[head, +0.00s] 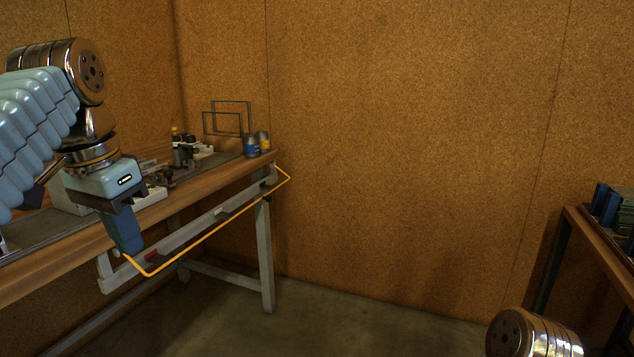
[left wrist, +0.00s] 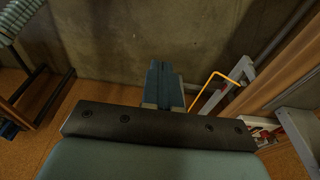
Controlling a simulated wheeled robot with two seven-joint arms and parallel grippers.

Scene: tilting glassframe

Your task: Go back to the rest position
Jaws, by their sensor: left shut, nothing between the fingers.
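My left arm comes in from the left in the head view, and my left gripper (head: 128,246) points down beside the front edge of the wooden workbench (head: 48,277). Its blue fingers are shut and empty. In the left wrist view the shut fingers (left wrist: 164,85) show over the concrete floor. A thin orange bar (head: 208,236) runs along the bench front, and one end lies close to the fingertips; I cannot tell whether they touch. The orange bar also shows right of the fingers in the left wrist view (left wrist: 207,88). My right gripper is outside the head view; only a metal joint of mine shows at the bottom right.
A second table (head: 597,238) with dark blue items (head: 606,205) stands at the right edge. The concrete floor (head: 330,318) between the tables is clear.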

